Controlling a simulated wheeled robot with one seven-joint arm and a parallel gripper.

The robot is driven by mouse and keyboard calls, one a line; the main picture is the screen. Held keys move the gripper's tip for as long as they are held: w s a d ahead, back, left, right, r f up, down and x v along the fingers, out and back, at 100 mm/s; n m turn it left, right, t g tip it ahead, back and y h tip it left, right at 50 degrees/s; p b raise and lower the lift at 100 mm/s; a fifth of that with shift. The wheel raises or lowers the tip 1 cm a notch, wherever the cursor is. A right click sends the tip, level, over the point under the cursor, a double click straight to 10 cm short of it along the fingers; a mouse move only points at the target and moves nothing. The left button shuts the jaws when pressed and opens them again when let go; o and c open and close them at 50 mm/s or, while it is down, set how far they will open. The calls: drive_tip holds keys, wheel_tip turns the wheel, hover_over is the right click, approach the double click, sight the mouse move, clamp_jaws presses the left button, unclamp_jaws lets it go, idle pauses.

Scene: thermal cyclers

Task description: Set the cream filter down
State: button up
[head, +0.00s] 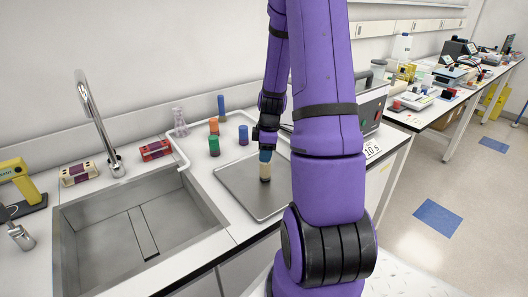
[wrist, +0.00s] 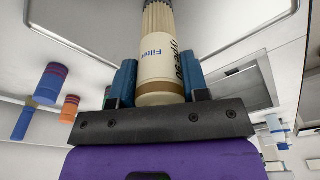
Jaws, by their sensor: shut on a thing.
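The cream filter (head: 265,172) is upright below my gripper (head: 265,155), over the right part of the grey metal tray (head: 233,187). In the wrist view the cream filter (wrist: 158,68) has a ribbed end, a tan band and the printed word "Filter". The blue fingers of my gripper (wrist: 158,82) press on its two sides. I cannot tell whether the filter's lower end touches the tray.
A sink (head: 75,225) with a tap lies left. A device (head: 372,106) stands right, partly behind my arm. The tray's left part is bare.

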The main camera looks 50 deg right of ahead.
drive_tip(key=o, duration=1)
drive_tip(key=shift+o, duration=0.2)
drive_tip(key=r, duration=0.8)
drive_tip(key=s+r, duration=0.1)
drive_tip(key=r, duration=0.3)
drive_tip(key=shift+d+r, duration=0.1)
drive_tip(key=shift+d, duration=0.3)
drive_tip(key=s+a+r+m+t+h, duration=0.1)
drive_tip(key=a+r+m, duration=0.1)
drive_tip(key=a+r, duration=0.5)
drive_tip(key=s+a+r+m+t, duration=0.15)
drive_tip(key=a+r, duration=0.35)
drive_tip(key=a, duration=0.5)
drive_tip(key=s+a+r+m+t, duration=0.2)
drive_tip(key=s+a+r+m, duration=0.3)
drive_tip(key=s+a, duration=0.6)
drive_tip(key=shift+s, duration=0.15)
drive_tip(key=shift+r, duration=0.1)
